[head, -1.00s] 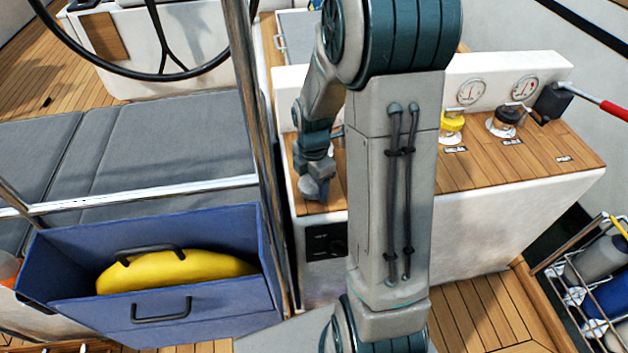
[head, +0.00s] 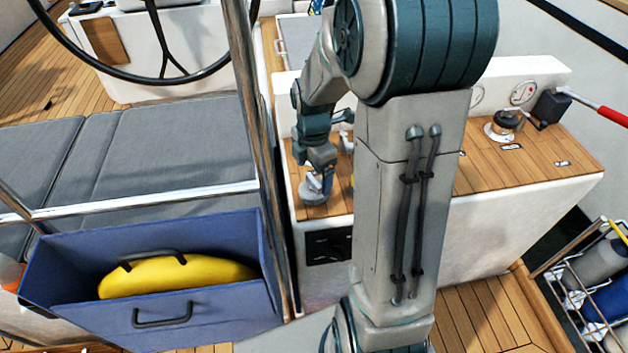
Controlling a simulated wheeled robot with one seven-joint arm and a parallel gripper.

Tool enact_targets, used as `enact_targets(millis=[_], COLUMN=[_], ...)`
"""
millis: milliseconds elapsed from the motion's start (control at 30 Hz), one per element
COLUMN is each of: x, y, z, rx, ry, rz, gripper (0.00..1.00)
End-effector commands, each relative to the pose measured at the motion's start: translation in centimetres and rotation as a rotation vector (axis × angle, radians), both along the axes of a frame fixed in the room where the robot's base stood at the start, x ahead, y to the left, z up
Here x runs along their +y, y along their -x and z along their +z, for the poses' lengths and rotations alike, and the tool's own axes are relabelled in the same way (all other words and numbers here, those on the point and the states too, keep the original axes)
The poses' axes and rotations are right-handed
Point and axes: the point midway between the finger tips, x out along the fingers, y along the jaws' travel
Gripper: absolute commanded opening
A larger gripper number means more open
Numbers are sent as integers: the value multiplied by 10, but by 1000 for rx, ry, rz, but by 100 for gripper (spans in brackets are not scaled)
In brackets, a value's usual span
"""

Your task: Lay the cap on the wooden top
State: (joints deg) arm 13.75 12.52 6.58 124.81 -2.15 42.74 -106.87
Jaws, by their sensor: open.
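The wooden top (head: 545,150) is the planked surface of the white console at the right. My gripper (head: 316,186) is low over its left end, pointing down and open. A small pale grey round piece (head: 312,196) shows directly beneath the gripper, close to the wood. It may be the cap; I cannot tell whether the fingers touch it. A black-topped fitting (head: 503,122) stands on the wood to the right of my arm. My upright arm link hides the middle of the top.
A blue open bin (head: 200,312) with a yellow object (head: 175,278) stands at the lower left. A steel rail (head: 255,150) rises just left of the console. A red-handled lever (head: 600,110) and a wire rack (head: 590,290) are at the right.

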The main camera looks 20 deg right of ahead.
Motion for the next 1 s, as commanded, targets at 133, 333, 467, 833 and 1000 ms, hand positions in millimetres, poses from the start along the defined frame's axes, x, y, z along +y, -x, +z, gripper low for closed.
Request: enact_targets(millis=[133,333,467,833,1000], x=[0,0,2,28,39], y=[-1,0,3,56,85], z=[34,58,65,98,109], rx=[-5,-1,-6,-84,-120], ry=[1,0,2,-7,-43], rz=[-1,-2,-36,-670,-1013], gripper=[88,88,88,88,88])
